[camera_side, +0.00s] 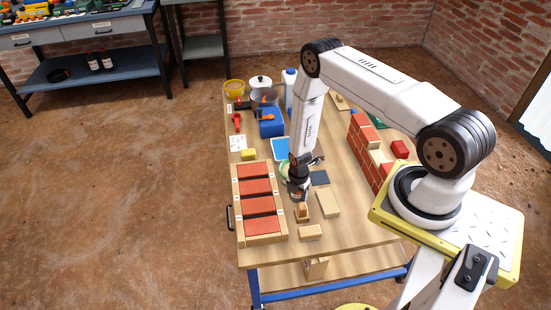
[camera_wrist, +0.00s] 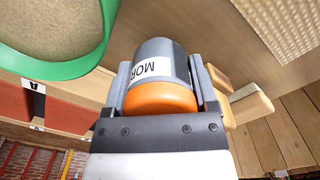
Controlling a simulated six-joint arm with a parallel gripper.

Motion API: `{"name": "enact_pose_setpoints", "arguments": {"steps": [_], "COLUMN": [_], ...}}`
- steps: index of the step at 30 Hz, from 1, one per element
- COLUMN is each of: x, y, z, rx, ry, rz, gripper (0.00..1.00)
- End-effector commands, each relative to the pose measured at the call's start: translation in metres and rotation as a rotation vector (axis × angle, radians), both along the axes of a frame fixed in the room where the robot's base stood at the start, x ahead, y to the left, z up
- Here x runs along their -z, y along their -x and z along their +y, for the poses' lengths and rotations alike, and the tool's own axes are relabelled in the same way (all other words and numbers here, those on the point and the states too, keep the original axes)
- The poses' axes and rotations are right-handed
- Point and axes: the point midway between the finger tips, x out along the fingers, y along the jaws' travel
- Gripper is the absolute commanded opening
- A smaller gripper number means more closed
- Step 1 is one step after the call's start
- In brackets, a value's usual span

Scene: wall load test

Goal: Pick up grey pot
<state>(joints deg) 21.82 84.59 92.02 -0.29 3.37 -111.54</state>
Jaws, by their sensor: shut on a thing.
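A grey cylindrical pot (camera_wrist: 160,57) with an orange end and a white label reading "MOR" sits between the two fingers of my gripper (camera_wrist: 163,85) in the wrist view. The fingers press on both its sides, and part of the label is cut off by a finger. In the side view my gripper (camera_side: 299,187) points down over the middle of the wooden table, beside the brick tray. The pot is small there and mostly hidden by the gripper; I cannot tell whether it touches the table.
A green-rimmed round container (camera_wrist: 60,35) is close by. The wooden tray (camera_side: 235,203) with red bricks lies left of the gripper. Wooden blocks (camera_side: 328,204) lie right and in front. A brick wall (camera_side: 362,140) stands at the right. Tools and pots crowd the back.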

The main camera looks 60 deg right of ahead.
Motion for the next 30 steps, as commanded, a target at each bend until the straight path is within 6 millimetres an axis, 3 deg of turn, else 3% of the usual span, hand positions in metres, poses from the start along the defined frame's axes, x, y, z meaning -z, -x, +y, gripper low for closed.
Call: {"name": "enact_pose_setpoints", "arguments": {"steps": [9, 23, 30], "x": [-0.028, -0.082, -0.100], "y": [0.001, 0.045, 0.082], "z": [0.000, 0.014, 0.024], "rx": [0.000, 0.000, 0.001], "ry": [0.000, 0.000, -0.001], "rz": [-0.001, -0.001, 0.001], "gripper": [0.18, 0.18, 0.18]}}
